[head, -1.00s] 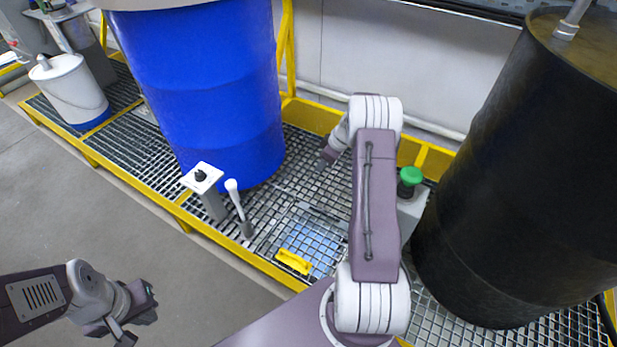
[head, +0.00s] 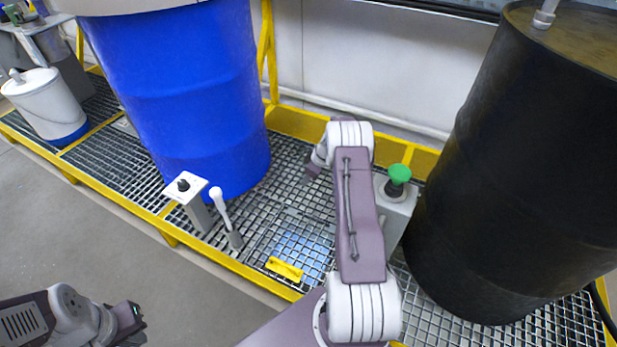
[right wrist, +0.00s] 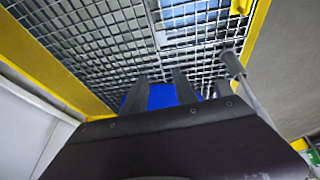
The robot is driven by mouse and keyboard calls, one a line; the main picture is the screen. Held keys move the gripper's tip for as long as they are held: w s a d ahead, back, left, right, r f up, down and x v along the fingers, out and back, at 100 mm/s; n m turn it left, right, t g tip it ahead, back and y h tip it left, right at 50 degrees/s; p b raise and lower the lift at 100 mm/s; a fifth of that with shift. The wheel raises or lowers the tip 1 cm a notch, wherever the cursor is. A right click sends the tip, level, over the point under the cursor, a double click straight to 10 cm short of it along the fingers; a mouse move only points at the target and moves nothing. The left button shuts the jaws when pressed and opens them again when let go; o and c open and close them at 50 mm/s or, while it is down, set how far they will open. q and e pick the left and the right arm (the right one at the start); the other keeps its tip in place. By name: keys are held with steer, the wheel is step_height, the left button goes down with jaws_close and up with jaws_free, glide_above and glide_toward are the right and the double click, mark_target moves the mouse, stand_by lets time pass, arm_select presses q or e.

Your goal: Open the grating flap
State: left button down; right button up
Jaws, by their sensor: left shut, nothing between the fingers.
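The grating flap (head: 318,240) is a square section of the metal grating floor with a bluish area under its bars and a yellow handle (head: 285,268) on its near edge. It lies flat and closed. In the right wrist view the flap (right wrist: 190,22) and its yellow handle (right wrist: 240,6) show at the top. My right gripper (head: 310,172) hangs over the grating, beyond the flap and apart from the handle. Its fingers (right wrist: 160,78) are spread with nothing between them. My left gripper (head: 138,322) is shut and empty at the lower left, over the floor.
A blue drum (head: 190,100) stands left of the flap. A lever with a white knob (head: 217,195) and a switch post (head: 185,186) stand beside it. A post with a green button (head: 399,174) and a black drum (head: 510,190) stand at the right. A yellow rim edges the platform.

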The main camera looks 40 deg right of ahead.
jaws_close()
stand_by(0.3)
stand_by(1.0)
jaws_free()
steer(key=a+p+v, duration=0.1)
steer(key=p+v, duration=0.1)
steer(key=v, duration=0.7)
steer(key=shift+d, duration=0.5)
